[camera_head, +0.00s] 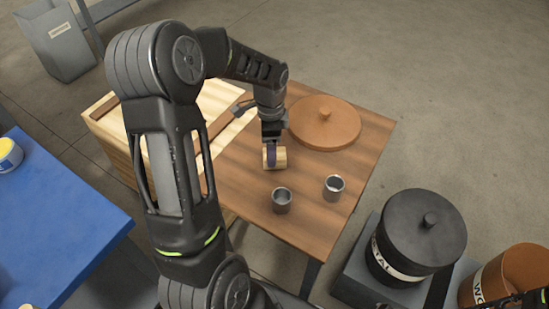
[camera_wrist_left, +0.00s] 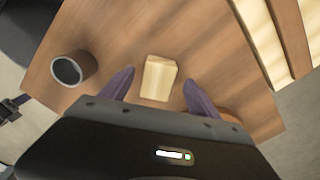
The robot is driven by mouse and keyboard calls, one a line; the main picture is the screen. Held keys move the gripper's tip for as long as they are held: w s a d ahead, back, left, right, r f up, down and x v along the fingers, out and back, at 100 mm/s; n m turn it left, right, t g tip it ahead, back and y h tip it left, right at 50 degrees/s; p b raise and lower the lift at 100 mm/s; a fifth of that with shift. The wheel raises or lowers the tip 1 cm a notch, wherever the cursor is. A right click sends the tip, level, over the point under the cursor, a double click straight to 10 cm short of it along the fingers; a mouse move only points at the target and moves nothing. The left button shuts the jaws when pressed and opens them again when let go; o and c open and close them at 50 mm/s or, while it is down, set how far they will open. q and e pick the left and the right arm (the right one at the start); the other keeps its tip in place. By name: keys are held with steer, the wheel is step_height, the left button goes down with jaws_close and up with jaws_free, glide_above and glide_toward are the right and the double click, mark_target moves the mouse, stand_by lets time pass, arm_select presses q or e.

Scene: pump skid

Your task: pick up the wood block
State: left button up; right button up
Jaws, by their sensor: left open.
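The wood block (camera_head: 281,157) is a small light-coloured block on the brown wooden table. In the head view my left gripper (camera_head: 271,158) is right over it, hiding part of it. In the left wrist view the block (camera_wrist_left: 158,78) shows between the two purple fingertips of my left gripper (camera_wrist_left: 158,88), which stand apart with a gap on either side. The left gripper is open. I cannot tell how far the fingertips are above the table. My right gripper is not clearly in view.
Two grey metal cups, one (camera_head: 282,200) nearer and one (camera_head: 333,188) to its right, stand on the table (camera_head: 240,185). A round orange-brown lid (camera_head: 325,122) lies behind. A pale wooden crate (camera_head: 108,122) is at the left. A black lidded bin (camera_head: 420,235) stands right of the table.

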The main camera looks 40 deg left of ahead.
arm_select(q)
steer(key=shift+f, duration=1.6)
steer(key=c, duration=1.5)
